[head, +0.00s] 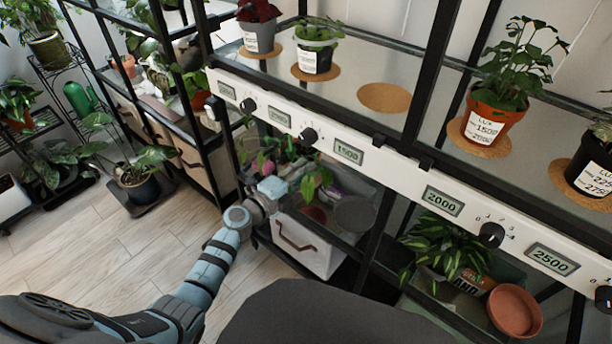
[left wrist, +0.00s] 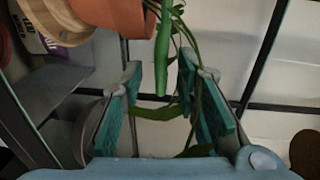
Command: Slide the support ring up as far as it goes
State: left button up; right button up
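My left gripper (head: 274,187) is at the lower shelf below the control strip, in front of a plant with trailing leaves (head: 311,187). In the left wrist view its two fingers (left wrist: 163,115) are apart. Thin green stems and a long green leaf (left wrist: 163,52) hang near and between them; I cannot tell whether they touch. A terracotta pot (left wrist: 118,17) is above the fingers. I cannot make out the support ring for certain. A pale green band (head: 317,43) circles the top of a dark pot (head: 315,60) on the upper shelf. My right gripper is out of view.
Black shelf posts (head: 429,75) and the white strip (head: 395,172) with dials and displays border the left gripper's space. A white bin (head: 305,246) stands below. A red-brown pot (head: 498,113) stands on the upper shelf at right. The wooden floor at left has free room.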

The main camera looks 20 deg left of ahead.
pick_arm(q)
jog(key=shift+w+d, duration=0.25)
jog(key=shift+w, duration=0.35)
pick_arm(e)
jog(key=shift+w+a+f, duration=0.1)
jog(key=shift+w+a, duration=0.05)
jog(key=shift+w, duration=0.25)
pick_arm(q)
jog(key=shift+c, duration=0.6)
grip_shut()
